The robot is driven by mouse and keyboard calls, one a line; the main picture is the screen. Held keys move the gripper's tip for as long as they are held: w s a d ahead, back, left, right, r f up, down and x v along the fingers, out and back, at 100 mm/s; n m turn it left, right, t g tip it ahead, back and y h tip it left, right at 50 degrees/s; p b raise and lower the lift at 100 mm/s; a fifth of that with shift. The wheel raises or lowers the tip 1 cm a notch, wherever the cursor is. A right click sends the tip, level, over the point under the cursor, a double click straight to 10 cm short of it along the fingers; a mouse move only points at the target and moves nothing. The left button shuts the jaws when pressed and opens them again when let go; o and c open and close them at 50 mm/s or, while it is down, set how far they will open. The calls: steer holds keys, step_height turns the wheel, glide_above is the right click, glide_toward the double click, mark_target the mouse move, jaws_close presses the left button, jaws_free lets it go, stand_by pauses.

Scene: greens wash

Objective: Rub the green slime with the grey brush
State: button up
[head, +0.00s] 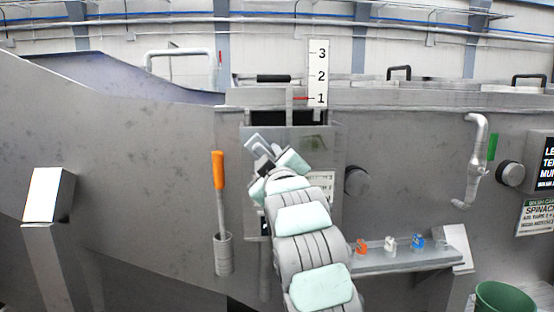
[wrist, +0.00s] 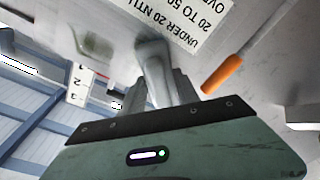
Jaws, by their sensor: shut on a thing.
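My gripper (head: 263,163) is in front of the grey machine wall, left of the white printed sign. In the wrist view its two fingers (wrist: 163,85) are shut on a grey object, which looks like the grey brush (wrist: 152,62). Its end also shows above my gripper in the head view (head: 256,142). The green slime (head: 314,143) is a faint greenish patch on the metal panel, to the right of the brush. It also shows in the wrist view (wrist: 94,46), left of the brush. I cannot tell whether the brush touches the panel.
An orange-handled tool (head: 218,170) stands in a grey cylindrical holder (head: 223,255) to the left. A black knob (head: 356,181) is right of the panel. A shelf (head: 385,265) bears small orange, white and blue pieces. A numbered gauge (head: 318,75) rises above. A green bucket (head: 503,298) is at lower right.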

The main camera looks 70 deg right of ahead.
steer(key=shift+w+a, duration=0.4)
steer(key=shift+w, duration=0.45)
steer(key=shift+s+r, duration=0.1)
steer(key=shift+r, duration=0.7)
steer(key=shift+s+d+f+b, duration=0.1)
steer(key=shift+s+d+b, duration=0.1)
steer(key=shift+s+d, duration=0.3)
steer(key=shift+s+d+f+b, duration=0.1)
steer(key=shift+s+d+b, duration=0.15)
steer(key=shift+s, duration=0.45)
steer(key=shift+s+d+r+b, duration=0.1)
steer(key=shift+s+d+b, duration=0.7)
steer(key=shift+s, duration=0.75)
steer(key=shift+s+d+b, duration=0.6)
steer(key=shift+s+d, duration=0.45)
steer(key=shift+s, duration=0.55)
steer(key=shift+s+d+r+b, duration=0.1)
steer(key=shift+s+d+b, duration=0.7)
steer(key=shift+s, duration=0.75)
steer(key=shift+s+d+f+b, duration=0.1)
steer(key=shift+s+d+b, duration=0.05)
steer(key=shift+s+d, duration=0.45)
steer(key=shift+s+d+f+b, duration=0.15)
steer(key=shift+s+d, duration=0.2)
steer(key=shift+s, duration=0.3)
steer(key=shift+s+r, duration=0.1)
steer(key=shift+a+r, duration=0.1)
